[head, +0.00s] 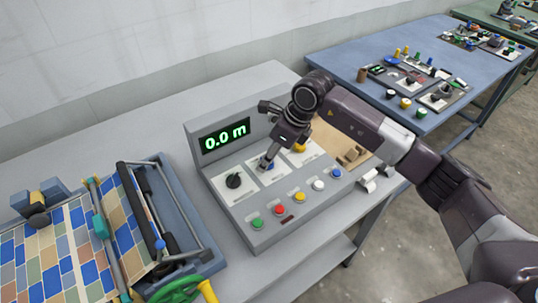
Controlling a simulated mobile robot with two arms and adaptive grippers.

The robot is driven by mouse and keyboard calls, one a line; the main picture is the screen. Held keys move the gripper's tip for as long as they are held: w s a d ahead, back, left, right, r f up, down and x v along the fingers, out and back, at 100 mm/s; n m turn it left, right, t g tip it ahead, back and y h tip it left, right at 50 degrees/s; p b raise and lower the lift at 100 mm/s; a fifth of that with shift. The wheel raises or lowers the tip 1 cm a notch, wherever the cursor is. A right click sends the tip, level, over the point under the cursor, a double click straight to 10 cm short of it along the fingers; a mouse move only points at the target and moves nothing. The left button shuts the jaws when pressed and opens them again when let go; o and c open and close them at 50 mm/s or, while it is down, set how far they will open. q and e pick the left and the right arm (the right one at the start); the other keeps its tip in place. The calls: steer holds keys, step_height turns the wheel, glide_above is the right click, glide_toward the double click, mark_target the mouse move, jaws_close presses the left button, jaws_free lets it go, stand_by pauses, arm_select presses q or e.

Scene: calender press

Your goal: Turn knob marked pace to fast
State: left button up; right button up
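A grey control console (211,163) with a green "0.0 m" display (225,136) stands on the table. A black knob (234,181) sits on a white plate at the left of its panel, uncovered. My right gripper (266,163) points down at the middle white plate (254,171). Its fingers hide most of the control there; a little blue shows beside the tips. I cannot tell whether they touch or grip it. A yellow control (299,148) shows partly behind the gripper on the right plate. The plate markings are too small to read, so I cannot tell which control is pace. My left gripper is out of view.
A row of buttons lines the console's front: green (257,223), red (280,210), yellow (299,197), white (318,186) and blue (337,173). A roller press (178,232) with patterned sheet stands at left. A blue table (330,62) with more controls stands behind right.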

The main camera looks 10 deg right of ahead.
steer(key=c, duration=1)
steer(key=m+b, duration=0.1)
steer(key=m+t+b, duration=0.1)
steer(key=m+b, duration=0.1)
steer(key=shift+a+f+h, duration=0.1)
steer(key=shift+f+h, duration=0.1)
steer(key=shift+h, duration=0.1)
steer(key=m+h+b, duration=0.1)
steer(key=m+b, duration=0.2)
steer(key=shift+a+m+t, duration=0.1)
steer(key=shift+m+t, duration=0.2)
steer(key=shift+m, duration=0.1)
steer(key=m+h+b, duration=0.1)
steer(key=m+b, duration=0.2)
steer(key=shift+a+r+m+h, duration=0.1)
steer(key=shift+m+h, duration=0.3)
steer(key=shift+s+r+m+h+b, duration=0.1)
steer(key=shift+m+h+b, duration=0.2)
steer(key=shift+m+b, duration=0.45)
